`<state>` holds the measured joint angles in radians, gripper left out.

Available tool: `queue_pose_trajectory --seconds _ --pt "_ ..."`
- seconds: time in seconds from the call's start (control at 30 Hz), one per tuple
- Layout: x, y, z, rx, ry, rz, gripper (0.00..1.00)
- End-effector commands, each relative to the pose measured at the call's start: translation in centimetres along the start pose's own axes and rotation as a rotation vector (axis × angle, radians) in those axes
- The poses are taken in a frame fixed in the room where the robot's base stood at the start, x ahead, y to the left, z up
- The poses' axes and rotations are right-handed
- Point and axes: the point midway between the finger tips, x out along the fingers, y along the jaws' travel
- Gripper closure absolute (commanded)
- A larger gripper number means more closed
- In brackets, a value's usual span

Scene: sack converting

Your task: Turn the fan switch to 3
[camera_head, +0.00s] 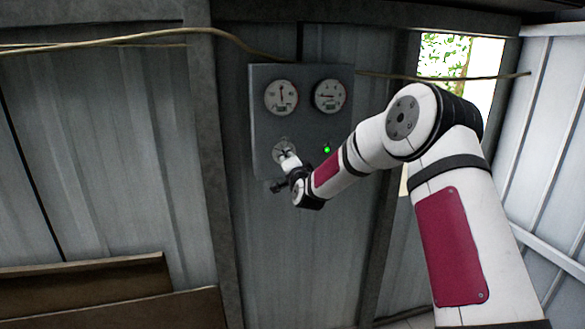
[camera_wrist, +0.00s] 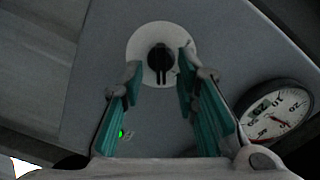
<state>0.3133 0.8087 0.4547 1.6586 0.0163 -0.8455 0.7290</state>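The fan switch (camera_wrist: 160,58) is a dark rotary knob on a pale round dial plate (camera_wrist: 138,45), seen near the top of the wrist view. In the head view the dial plate (camera_head: 281,148) is on the lower left of a grey control panel (camera_head: 262,110), partly covered by my wrist. My gripper (camera_wrist: 161,70) is open, with one teal-padded finger on each side of the knob in the wrist view. A gap shows between each pad and the knob, and I cannot tell how deep the fingertips reach. The numbers on the dial are too small to read.
Two round gauges, a left one (camera_head: 281,97) and a right one (camera_head: 329,95), sit above the switch. A green light (camera_head: 327,149) glows right of it. A cable (camera_head: 150,36) runs along the wall. Wooden boards (camera_head: 80,285) stand at lower left.

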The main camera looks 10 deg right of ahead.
Motion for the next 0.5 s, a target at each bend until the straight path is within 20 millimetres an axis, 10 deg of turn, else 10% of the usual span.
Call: queue_pose_trajectory --seconds 0.5 --pt "-9.1 -0.1 0.0 -0.001 -0.001 0.0 0.72"
